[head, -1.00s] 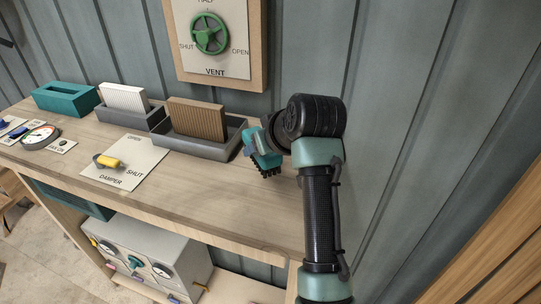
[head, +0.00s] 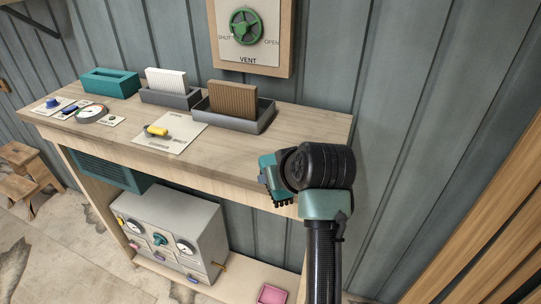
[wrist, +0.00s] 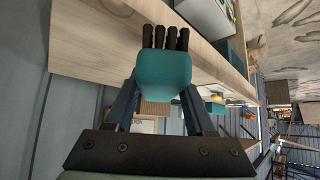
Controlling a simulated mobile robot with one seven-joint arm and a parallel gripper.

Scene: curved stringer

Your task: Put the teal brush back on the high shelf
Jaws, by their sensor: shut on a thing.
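The teal brush (head: 268,172) with dark bristles is in my gripper, which holds it near the right front edge of the wooden bench. In the wrist view, the brush (wrist: 163,76) sits between the two fingers of my gripper (wrist: 160,98), bristles pointing to the top of the picture. My gripper is shut on the brush. In the head view my wrist hides most of the fingers. I cannot tell the high shelf for certain; only a bracketed edge (head: 30,22) shows at the top left.
The bench top (head: 215,160) holds a brown ribbed block in a grey tray (head: 238,120), a white block in a tray (head: 165,97), a teal box (head: 110,82) and a damper plate (head: 172,135). A vent panel (head: 248,50) hangs behind. A grey cabinet (head: 172,225) stands below.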

